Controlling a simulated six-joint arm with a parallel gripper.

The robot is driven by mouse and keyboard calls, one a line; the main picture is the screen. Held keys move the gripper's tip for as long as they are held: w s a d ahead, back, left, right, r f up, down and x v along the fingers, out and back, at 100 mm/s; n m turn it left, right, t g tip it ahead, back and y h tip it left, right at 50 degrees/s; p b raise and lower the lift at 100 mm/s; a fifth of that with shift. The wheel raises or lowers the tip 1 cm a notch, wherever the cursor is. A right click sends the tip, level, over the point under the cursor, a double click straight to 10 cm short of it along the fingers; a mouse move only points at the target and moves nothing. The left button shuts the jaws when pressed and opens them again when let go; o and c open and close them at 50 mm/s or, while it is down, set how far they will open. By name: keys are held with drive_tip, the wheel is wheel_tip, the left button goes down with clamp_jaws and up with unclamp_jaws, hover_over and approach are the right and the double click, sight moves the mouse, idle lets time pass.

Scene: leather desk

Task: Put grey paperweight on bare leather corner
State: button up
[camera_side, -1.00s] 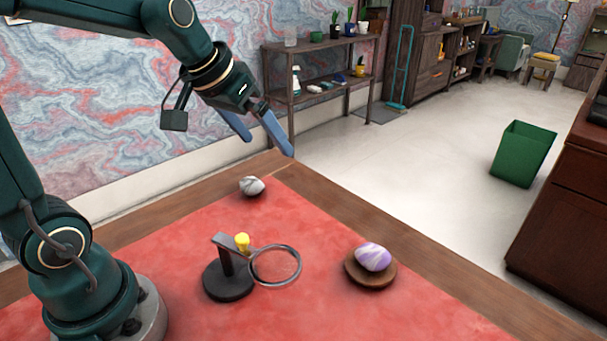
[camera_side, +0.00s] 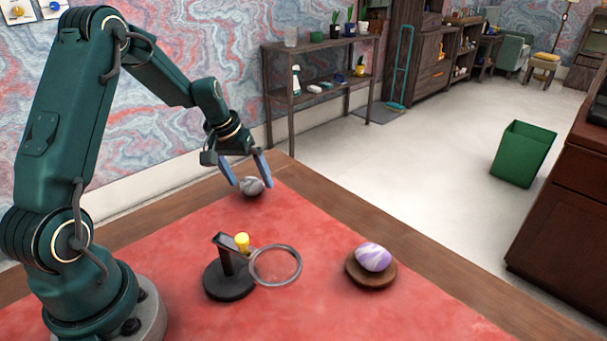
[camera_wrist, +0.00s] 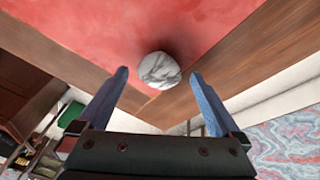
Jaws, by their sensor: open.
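The grey paperweight (camera_side: 252,187) is a rounded, marbled stone at the far corner of the red leather (camera_side: 330,225). In the wrist view the grey paperweight (camera_wrist: 159,70) lies on the leather near its corner, just beyond the fingertips. My gripper (camera_side: 249,169) is open, with its two blue fingers pointing down at the stone. In the wrist view my gripper (camera_wrist: 158,72) has its fingers wide apart, one to each side of the stone.
A magnifying ring on a black stand (camera_side: 230,280) with a yellow knob (camera_side: 242,242) stands mid-desk. A purple-and-white stone (camera_side: 373,256) rests on a round wooden base (camera_side: 370,280) to its right. A wooden border (camera_side: 400,265) frames the leather. The leather at front right is clear.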

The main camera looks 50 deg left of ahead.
drive_tip(key=shift+w+f, duration=0.1)
drive_tip(key=shift+f, duration=0.25)
clamp_jaws()
drive_tip(key=shift+r, duration=0.1)
